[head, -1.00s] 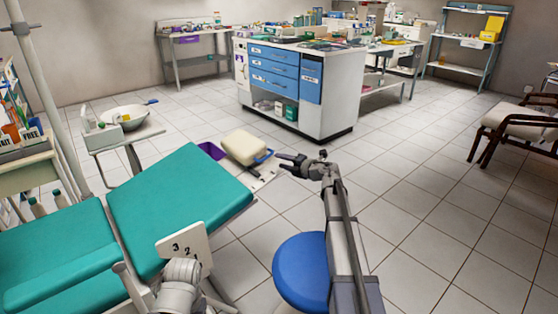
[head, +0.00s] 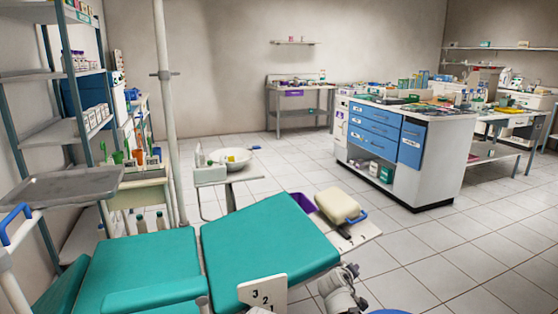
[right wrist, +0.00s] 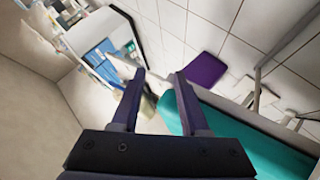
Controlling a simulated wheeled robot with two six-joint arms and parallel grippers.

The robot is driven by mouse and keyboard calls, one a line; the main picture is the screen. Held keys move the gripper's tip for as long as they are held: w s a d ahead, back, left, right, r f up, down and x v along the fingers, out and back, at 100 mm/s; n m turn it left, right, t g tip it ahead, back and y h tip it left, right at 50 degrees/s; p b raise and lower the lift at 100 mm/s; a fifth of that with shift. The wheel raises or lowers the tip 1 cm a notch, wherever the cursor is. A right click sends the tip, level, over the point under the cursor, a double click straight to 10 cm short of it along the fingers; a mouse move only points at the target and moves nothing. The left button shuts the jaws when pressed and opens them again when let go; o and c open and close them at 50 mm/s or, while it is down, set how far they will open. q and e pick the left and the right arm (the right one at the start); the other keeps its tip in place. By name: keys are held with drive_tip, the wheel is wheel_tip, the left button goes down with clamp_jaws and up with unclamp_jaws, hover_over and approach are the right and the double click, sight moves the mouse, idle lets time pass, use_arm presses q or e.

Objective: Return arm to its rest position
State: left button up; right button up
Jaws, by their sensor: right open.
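My right gripper (right wrist: 160,75) shows in the right wrist view with its two dark fingers apart. A gap shows between the fingertips and no held object is visible. In that view the teal dental chair (right wrist: 245,125) lies behind and to the right of the right finger. In the head view the teal chair (head: 265,240) fills the lower left and middle. A light grey jointed part (head: 342,290) shows at the bottom edge; I cannot tell which arm it belongs to. No gripper fingers show in the head view, and my left gripper is out of sight.
A numbered white plate (head: 262,293) is at the chair's near edge. A cream cushion-like item (head: 337,205) and a purple item (head: 301,203) lie beyond the chair. A metal tray (head: 62,186) is at left. A blue-drawer cabinet (head: 440,165) stands at right. Tiled floor (head: 450,270) is clear at lower right.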

drive_tip(key=s+a+f+g+y, duration=0.1)
drive_tip(key=s+a+f+g, duration=0.3)
drive_tip(key=s, duration=0.5)
drive_tip(key=s+a+f+g+y, duration=0.25)
drive_tip(key=s+a, duration=0.35)
drive_tip(key=s, duration=0.3)
drive_tip(key=s+a+f+g+y, duration=0.1)
drive_tip(key=s+a+f+g, duration=0.35)
drive_tip(key=s, duration=0.45)
wheel_tip(320, 180, up, 35)
drive_tip(key=a+p, duration=0.1)
drive_tip(key=p, duration=3.3)
drive_tip(key=shift+s+a+f+m, duration=0.2)
drive_tip(key=shift+s+m, duration=0.1)
drive_tip(key=shift+m, duration=0.1)
